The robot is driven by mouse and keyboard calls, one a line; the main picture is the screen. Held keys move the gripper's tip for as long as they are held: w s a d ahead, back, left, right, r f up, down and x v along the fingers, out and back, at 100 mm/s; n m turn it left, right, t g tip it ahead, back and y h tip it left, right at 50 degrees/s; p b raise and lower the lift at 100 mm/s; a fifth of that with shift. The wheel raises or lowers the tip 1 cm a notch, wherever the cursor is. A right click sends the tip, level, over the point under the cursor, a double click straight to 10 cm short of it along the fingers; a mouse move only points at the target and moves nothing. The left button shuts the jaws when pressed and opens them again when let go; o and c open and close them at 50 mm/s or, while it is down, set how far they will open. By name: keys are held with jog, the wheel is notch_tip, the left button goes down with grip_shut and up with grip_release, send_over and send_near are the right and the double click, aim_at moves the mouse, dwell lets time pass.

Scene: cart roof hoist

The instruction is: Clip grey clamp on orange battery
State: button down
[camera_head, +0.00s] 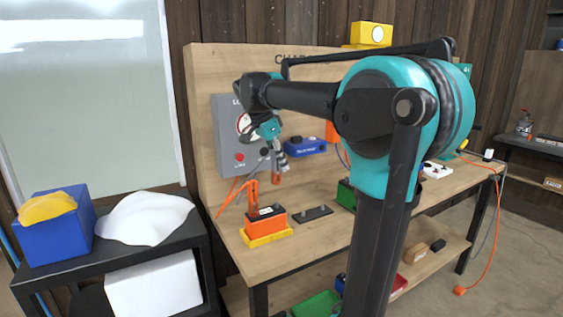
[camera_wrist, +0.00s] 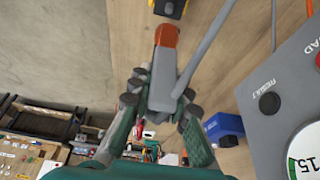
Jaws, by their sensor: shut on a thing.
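The orange battery (camera_head: 273,221) has a dark top and sits on a yellow base (camera_head: 268,237) at the bench's left end. An orange clamp (camera_head: 252,190) stands at the battery's left side, with an orange cable. My gripper (camera_head: 270,131) is above the battery and slightly right of it, shut on the grey clamp. The grey clamp (camera_wrist: 163,80) lies between the fingers in the wrist view, its orange-brown end (camera_wrist: 165,36) pointing away from them. This end also shows below my gripper in the head view (camera_head: 276,178), apart from the battery. The fingers partly hide the clamp.
A grey tester panel (camera_head: 227,132) with a dial is on the backboard close to my gripper. A grey cable (camera_wrist: 205,45) runs from the clamp. A blue device (camera_head: 306,146) is on the backboard to the right. A dark flat plate (camera_head: 312,213) lies right of the battery.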

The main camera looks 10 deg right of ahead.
aim_at(280, 175)
jog(key=shift+f, duration=2.85)
jog(key=shift+f, duration=1.65)
jog(key=c, duration=1.3)
grip_release()
jog(key=shift+c, duration=0.2)
jog(key=v, duration=1.2)
